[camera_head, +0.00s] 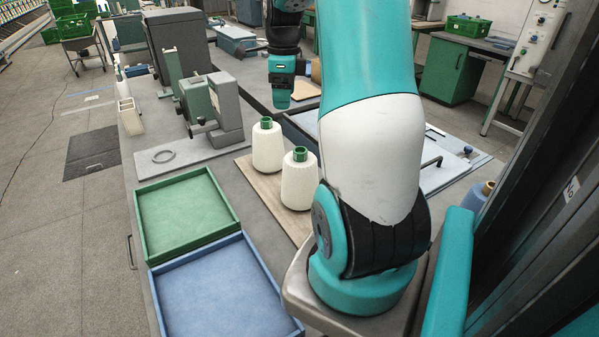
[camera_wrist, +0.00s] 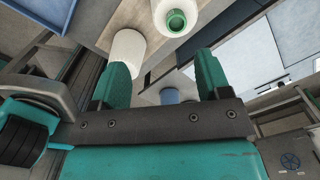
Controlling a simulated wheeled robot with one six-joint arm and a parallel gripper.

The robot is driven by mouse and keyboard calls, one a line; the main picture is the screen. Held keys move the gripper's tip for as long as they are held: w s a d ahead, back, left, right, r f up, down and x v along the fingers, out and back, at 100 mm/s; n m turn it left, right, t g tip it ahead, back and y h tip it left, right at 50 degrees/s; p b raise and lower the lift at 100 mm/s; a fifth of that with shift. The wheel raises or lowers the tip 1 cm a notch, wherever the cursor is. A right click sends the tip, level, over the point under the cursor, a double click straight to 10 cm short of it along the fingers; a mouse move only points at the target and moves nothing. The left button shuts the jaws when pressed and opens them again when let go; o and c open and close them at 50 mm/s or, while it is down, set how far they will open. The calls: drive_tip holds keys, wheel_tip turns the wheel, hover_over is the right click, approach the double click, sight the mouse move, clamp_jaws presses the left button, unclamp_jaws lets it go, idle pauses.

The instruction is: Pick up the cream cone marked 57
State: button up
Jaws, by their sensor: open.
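Two cream cones with green tops stand upright on a wooden board: one at the back (camera_head: 267,148) and one nearer (camera_head: 299,182). No number can be read on either, so I cannot tell which is marked 57. My gripper (camera_head: 279,103) is beyond the back cone in the head view, apart from both. In the wrist view, my gripper (camera_wrist: 161,76) has its two green fingers spread, with nothing held between them. One cream cone (camera_wrist: 195,14) with its green ring shows at the top, and another cream cone (camera_wrist: 127,48) shows beside the left finger.
A green tray (camera_head: 182,255) and a blue tray (camera_head: 158,285) lie on the bench left of the board. A grey-green device (camera_head: 226,108) stands behind them. My arm hides part of the bench at right. A blue cone (camera_head: 476,197) shows at right.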

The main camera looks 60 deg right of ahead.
drive_tip(key=s+d+f+m, duration=0.1)
drive_tip(key=s+d+m, duration=0.2)
drive_tip(key=d+m, duration=0.1)
drive_tip(key=p, duration=0.3)
hover_over(300, 150)
drive_tip(key=f, duration=1)
drive_tip(key=shift+s+d+f, duration=0.15)
drive_tip(key=shift+s+d, duration=0.05)
drive_tip(key=shift+w+a+f+p, duration=0.1)
drive_tip(key=shift+f+p, duration=0.5)
drive_tip(key=shift+f, duration=0.95)
drive_tip(key=shift+w+a+f+p, duration=0.1)
drive_tip(key=shift+f+p, duration=0.5)
drive_tip(key=shift+f, duration=0.9)
drive_tip(key=shift+c, duration=0.2)
drive_tip(key=c, duration=1.1)
